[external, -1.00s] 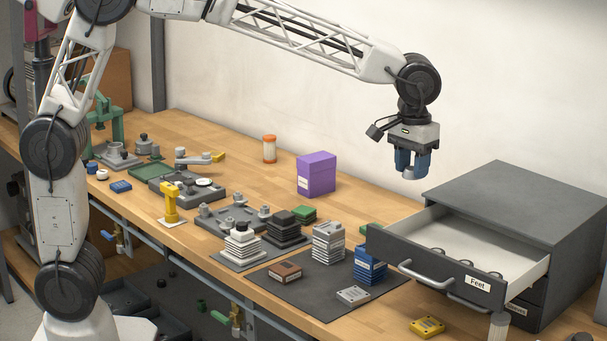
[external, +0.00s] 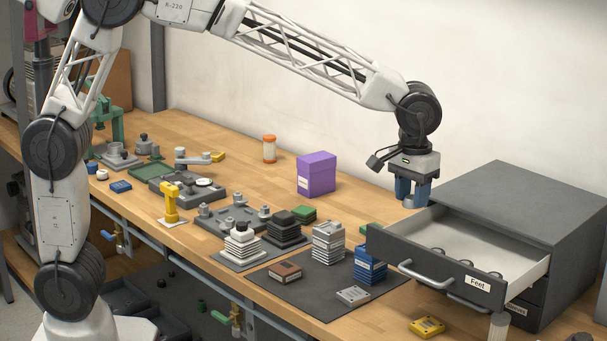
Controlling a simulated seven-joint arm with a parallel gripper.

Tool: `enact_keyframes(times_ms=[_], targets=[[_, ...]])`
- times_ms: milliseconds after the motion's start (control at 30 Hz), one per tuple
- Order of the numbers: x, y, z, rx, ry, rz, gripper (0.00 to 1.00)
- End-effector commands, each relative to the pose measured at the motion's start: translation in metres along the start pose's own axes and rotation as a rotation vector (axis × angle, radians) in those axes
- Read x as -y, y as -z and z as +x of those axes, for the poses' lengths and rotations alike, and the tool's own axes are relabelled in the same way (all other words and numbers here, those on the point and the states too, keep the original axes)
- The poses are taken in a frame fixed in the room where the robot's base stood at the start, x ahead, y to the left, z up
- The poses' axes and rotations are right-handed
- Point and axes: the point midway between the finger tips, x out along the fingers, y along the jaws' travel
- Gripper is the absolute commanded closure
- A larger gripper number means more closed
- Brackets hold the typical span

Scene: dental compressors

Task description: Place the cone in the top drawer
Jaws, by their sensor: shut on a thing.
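My gripper (external: 412,190) points down behind the back left corner of the open drawer. Its blue fingers are shut on a small pale grey thing, seemingly the cone (external: 409,203), which shows only in part between and below the fingertips. The top drawer (external: 435,268) is pulled well out of the dark grey cabinet (external: 525,205) and has a label reading "Feet". Its pale inside holds several small dark round pieces. The gripper is close to the drawer's rear left rim; I cannot tell the exact gap in depth.
A purple box (external: 316,175) stands left of the gripper. A blue stack (external: 369,265) and a grey stack (external: 327,242) stand on the dark mat near the drawer front. A yellow piece (external: 427,325) lies in front. The drawer's middle has some free floor.

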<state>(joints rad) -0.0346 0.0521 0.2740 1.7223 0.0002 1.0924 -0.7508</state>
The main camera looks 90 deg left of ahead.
Motion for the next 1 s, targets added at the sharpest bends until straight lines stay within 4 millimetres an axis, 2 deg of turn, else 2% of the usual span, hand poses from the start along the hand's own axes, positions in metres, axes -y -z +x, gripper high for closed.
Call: enact_keyframes(times_ms=[400,500,867,1000], targets=[[0.000,0.000,0.050,0.001,0.001,0.000,0.87],[0.000,0.000,0.057,0.000,0.000,0.000,0.87],[0.000,0.000,0.060,0.000,0.000,0.000,0.87],[0.000,0.000,0.067,0.001,0.001,0.000,0.87]])
